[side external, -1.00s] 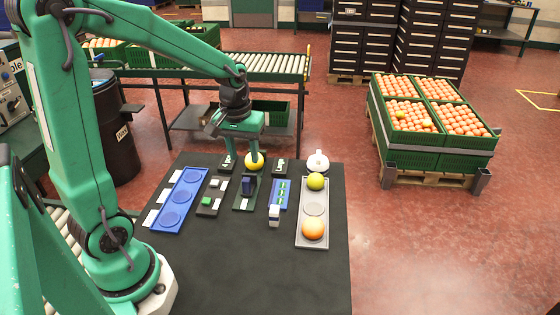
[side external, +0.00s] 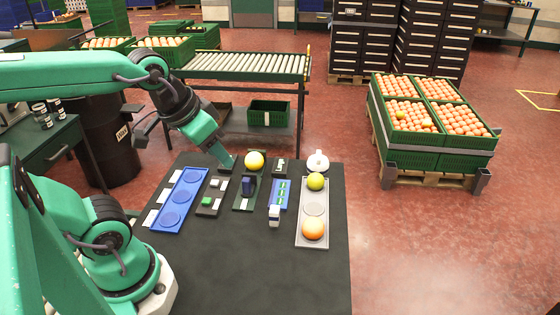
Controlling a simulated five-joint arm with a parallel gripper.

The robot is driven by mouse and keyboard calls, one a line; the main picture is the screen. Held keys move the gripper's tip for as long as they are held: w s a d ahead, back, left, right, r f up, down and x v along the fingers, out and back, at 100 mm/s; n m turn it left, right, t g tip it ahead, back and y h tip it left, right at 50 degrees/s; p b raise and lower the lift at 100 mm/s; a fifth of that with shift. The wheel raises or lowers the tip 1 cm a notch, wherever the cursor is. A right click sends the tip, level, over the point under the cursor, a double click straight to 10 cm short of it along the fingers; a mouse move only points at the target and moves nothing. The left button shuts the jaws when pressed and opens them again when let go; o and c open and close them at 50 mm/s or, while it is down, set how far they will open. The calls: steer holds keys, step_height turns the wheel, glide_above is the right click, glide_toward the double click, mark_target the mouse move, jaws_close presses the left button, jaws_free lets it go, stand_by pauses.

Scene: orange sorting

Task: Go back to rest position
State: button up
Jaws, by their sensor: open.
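My gripper (side external: 226,166) is at the back left of the dark table (side external: 270,275), tilted down to the right, with empty jaws. Its tip overlaps a small dark block in the picture; I cannot tell whether they touch. A yellow-orange fruit (side external: 254,160) sits on a dark stand to the right of my gripper, apart from it. A grey tray (side external: 300,241) at the right holds a yellow-green fruit (side external: 316,181) at its far end and an orange (side external: 313,228) at its near end. The middle recess between them is empty.
A blue tray (side external: 162,226) with empty round recesses lies at the left. Several small devices, a blue panel (side external: 280,192) and a white round object (side external: 318,161) stand between and behind. A roller conveyor (side external: 245,66) is behind the table. The table's front is clear.

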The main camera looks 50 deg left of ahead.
steer(key=shift+s+d+r+m, duration=0.1)
steer(key=shift+s+d+m, duration=0.15)
steer(key=shift+s, duration=0.2)
